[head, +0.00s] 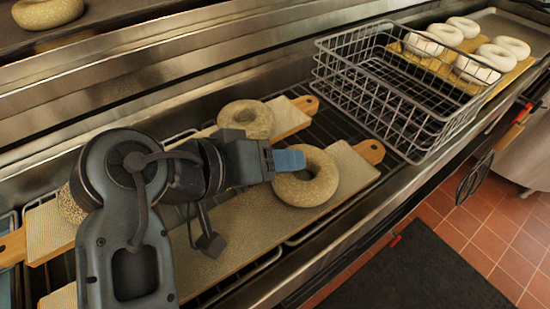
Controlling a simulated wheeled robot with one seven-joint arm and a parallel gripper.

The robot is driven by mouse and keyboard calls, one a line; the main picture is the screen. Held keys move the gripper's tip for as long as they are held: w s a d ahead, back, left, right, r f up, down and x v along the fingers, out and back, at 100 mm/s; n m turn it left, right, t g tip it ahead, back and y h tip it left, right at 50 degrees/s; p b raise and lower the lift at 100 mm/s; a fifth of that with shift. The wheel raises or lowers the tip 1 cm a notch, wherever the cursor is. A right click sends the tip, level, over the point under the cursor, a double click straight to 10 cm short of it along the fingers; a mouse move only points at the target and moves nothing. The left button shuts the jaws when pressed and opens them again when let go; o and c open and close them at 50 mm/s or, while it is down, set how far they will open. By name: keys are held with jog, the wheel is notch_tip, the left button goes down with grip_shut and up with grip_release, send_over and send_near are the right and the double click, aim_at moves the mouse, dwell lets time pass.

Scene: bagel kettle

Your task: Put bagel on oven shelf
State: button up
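A seeded bagel (318,187) lies on the near board (262,222), close to its wooden handle. My gripper (290,161) is at this bagel's upper left, its blue fingertip over the rim beside the hole. I cannot tell whether it touches or grips the bagel, as only one finger shows clearly. A second bagel (247,117) lies on the far board (284,118). A third bagel (70,206) is mostly hidden behind my arm. Another bagel (47,11) sits on the dark oven shelf (110,10) at the top left.
A wire basket (392,97) stands right of the boards, empty as far as I see. Several pale dough rings (463,27) lie on a tray behind it. Steel ledges (180,68) separate the boards from the shelf. A dark mat (425,277) lies on the tiled floor.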

jog(key=o, duration=0.4)
jog(key=shift+f, duration=0.2)
jog(key=v, duration=0.5)
jog(key=b+v, duration=0.1)
jog(key=v, duration=0.2)
jog(key=shift+w+r, duration=0.15)
jog(key=shift+w, duration=0.15)
